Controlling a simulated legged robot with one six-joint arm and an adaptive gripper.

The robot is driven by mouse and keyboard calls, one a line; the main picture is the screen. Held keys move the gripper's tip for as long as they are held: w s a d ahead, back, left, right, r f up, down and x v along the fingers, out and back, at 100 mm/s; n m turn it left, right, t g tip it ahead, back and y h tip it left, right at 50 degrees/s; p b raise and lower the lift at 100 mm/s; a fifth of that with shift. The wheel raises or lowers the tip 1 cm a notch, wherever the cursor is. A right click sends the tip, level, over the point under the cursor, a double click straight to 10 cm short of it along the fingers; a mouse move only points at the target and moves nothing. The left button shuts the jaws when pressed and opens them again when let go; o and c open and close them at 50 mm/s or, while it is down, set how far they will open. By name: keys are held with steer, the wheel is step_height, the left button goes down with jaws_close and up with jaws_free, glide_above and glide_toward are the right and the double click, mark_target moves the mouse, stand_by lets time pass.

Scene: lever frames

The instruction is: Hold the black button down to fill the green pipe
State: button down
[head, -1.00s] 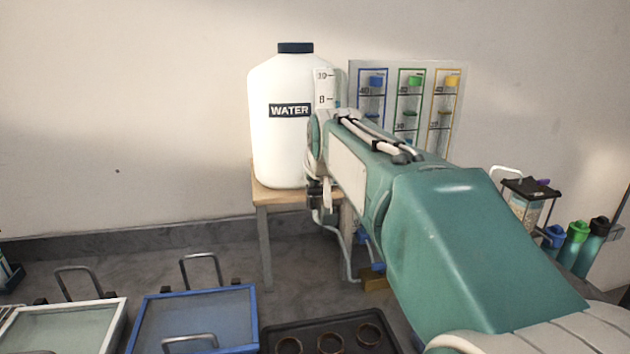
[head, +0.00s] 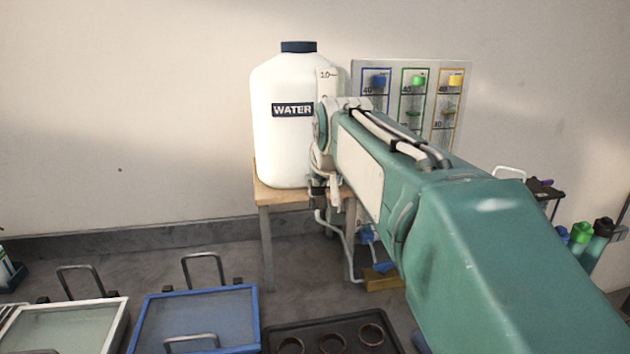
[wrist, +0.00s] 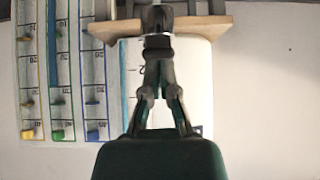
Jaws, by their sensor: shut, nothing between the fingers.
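The green pipe (head: 413,112) is the middle column on the wall panel; my arm hides its lower part in the head view. In the wrist view, which is upside down, the green pipe (wrist: 57,100) is left of my gripper, with a blue strip along its upper part in the picture. My gripper (wrist: 158,18) is shut, its dark fingertips together near the wooden stand's edge. In the head view my arm mostly hides it, in front of the water tank (head: 288,150). I cannot make out the black button, or whether my fingertips touch it.
The tank stands on a wooden stand (head: 264,197) with tubing below. A blue-framed tray (head: 255,318), a white-framed tray (head: 112,325) and a dark rack (head: 272,345) are at the front. Bottles (head: 583,236) stand at the right.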

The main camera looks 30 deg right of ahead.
steer(key=v, duration=0.9)
steer(key=shift+w+r, duration=0.1)
stand_by(0.6)
steer(key=s+a+f+n+g+y, duration=0.1)
steer(key=s+a+f, duration=0.5)
steer(key=f, duration=0.5)
steer(key=s+a+f+n+g+y, duration=0.1)
steer(key=s+a+f+n, duration=0.1)
steer(key=s+a+f, duration=0.4)
steer(key=s+f, duration=0.4)
steer(key=f, duration=0.2)
steer(key=shift+s+f+g, duration=0.25)
steer(key=shift+s+g, duration=0.05)
steer(key=shift+g, duration=0.1)
stand_by(2.2)
